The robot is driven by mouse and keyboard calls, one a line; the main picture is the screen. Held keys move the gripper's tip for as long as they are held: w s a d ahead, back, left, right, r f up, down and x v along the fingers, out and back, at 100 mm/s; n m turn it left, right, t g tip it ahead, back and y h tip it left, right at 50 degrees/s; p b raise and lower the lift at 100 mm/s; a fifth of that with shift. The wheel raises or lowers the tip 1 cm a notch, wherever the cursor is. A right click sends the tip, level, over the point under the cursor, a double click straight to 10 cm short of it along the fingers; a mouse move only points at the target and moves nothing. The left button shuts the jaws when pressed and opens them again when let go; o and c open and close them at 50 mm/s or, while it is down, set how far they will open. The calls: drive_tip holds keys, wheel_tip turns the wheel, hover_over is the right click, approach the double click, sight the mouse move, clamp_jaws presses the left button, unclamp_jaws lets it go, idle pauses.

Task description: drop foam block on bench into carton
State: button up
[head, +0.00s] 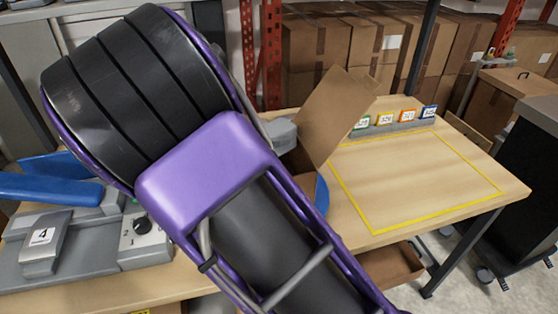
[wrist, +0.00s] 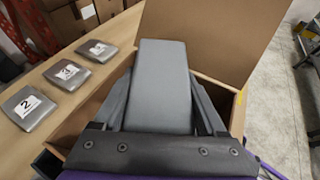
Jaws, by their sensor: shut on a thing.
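In the wrist view my gripper (wrist: 161,98) is shut on the grey foam block (wrist: 163,70), with a dark finger on either side of it. The block is held over the open cardboard carton (wrist: 237,106), whose tall brown flap stands up behind it. The block hides much of the carton's inside. In the head view the carton's raised flap (head: 334,116) shows right of my arm. My arm hides most of the carton, and I cannot make out my gripper there.
Grey numbered plates (wrist: 68,74) line the bench in the wrist view. In the head view a grey dispenser base with a "4" plate (head: 44,238) and a blue lever (head: 50,190) stands at left. Right of the carton, a yellow-outlined area (head: 415,180) is clear, with numbered tags (head: 385,119) behind.

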drive_tip(key=shift+f+b, duration=0.75)
drive_tip(key=shift+f, duration=0.2)
drive_tip(key=o, duration=1.2)
drive_tip(key=shift+o, duration=0.2)
drive_tip(key=p+v, duration=0.1)
drive_tip(key=v, duration=1.6)
drive_tip(key=shift+a, duration=0.2)
drive_tip(key=shift+s+r, duration=0.1)
